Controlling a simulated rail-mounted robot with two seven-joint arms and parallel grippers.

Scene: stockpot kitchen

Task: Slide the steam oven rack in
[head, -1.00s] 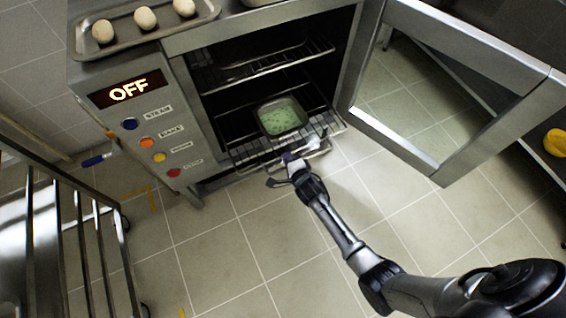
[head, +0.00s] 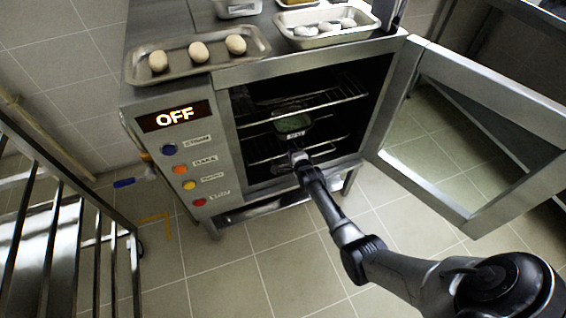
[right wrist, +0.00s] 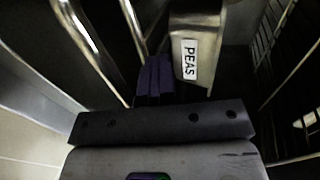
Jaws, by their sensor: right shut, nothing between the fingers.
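The steam oven (head: 228,150) stands with its door open to the right. The rack (head: 266,160) is inside the dark cavity, and its front wires lie near the opening. The pan's PEAS label also shows close up in the right wrist view (right wrist: 190,60). My right gripper (head: 296,155) is shut and empty at the rack's front, just before the pan. Its closed fingers (right wrist: 154,80) show beside the label; whether they touch the rack or pan is unclear. My left gripper is not in view.
The open door (head: 490,140) stands to the right of my right arm. An upper wire rack (head: 325,98) is above the pan. A tray of dough balls (head: 180,72) and a tray of pale pieces (head: 300,43) are on top. A metal trolley (head: 60,225) stands left.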

